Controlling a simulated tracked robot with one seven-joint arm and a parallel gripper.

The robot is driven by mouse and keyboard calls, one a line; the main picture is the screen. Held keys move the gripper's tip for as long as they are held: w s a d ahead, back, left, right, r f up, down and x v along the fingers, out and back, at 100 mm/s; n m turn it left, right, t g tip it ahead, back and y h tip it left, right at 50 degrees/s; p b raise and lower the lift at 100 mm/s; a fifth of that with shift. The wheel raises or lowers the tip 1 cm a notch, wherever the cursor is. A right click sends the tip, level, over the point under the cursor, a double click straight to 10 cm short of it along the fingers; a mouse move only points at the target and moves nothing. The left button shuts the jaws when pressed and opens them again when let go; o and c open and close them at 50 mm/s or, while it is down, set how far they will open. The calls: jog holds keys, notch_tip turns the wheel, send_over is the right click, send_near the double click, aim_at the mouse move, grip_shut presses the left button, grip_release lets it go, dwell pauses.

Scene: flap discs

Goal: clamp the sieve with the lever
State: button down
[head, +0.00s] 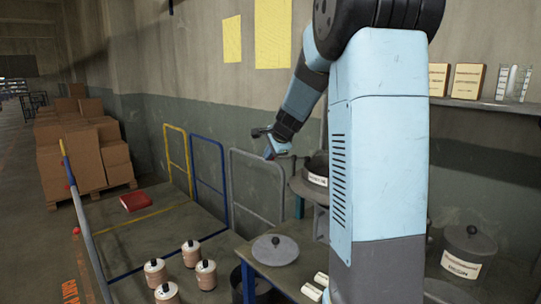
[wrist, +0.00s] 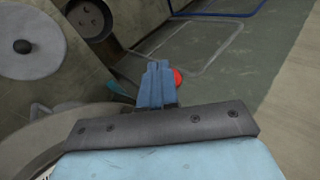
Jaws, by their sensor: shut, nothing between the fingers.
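A dark round sieve (head: 317,168) with a white label sits on a grey round stand (head: 303,188), partly hidden behind my arm. A curved grey rim at the lower left of the wrist view (wrist: 50,135) seems to belong to this sieve or its stand. A red ball knob (wrist: 177,78), apparently the lever's end, shows just past my fingers, which partly hide it; the lever's shaft is not clear. My gripper (head: 275,150) is shut and empty, beside the stand in the head view. Its blue fingers (wrist: 158,80) overlap the knob in view; I cannot tell whether they touch.
A grey lid with a black knob (head: 275,249) lies on the table at the front. Several capped jars (head: 191,254) stand to the left. Metal rails (head: 257,186) line the wall behind my gripper. A labelled pot (head: 467,254) stands at the right.

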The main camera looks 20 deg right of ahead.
jog(key=s+a+r, duration=0.5)
jog(key=s+r, duration=0.3)
jog(key=shift+s, duration=0.25)
jog(key=shift+a, duration=0.1)
jog(key=s+a+f+n+g, duration=0.1)
jog(key=s+a+f+n, duration=0.1)
jog(key=s+n, duration=0.6)
jog(key=s+a+f+n+g+h, duration=0.1)
jog(key=s+a+f+n, duration=0.2)
jog(key=s, duration=2)
jog(key=a+n, duration=0.2)
jog(key=n, duration=0.3)
jog(key=shift+a+f+n+g, duration=0.25)
jog(key=shift+f+n+g, duration=0.05)
jog(key=shift+f, duration=0.05)
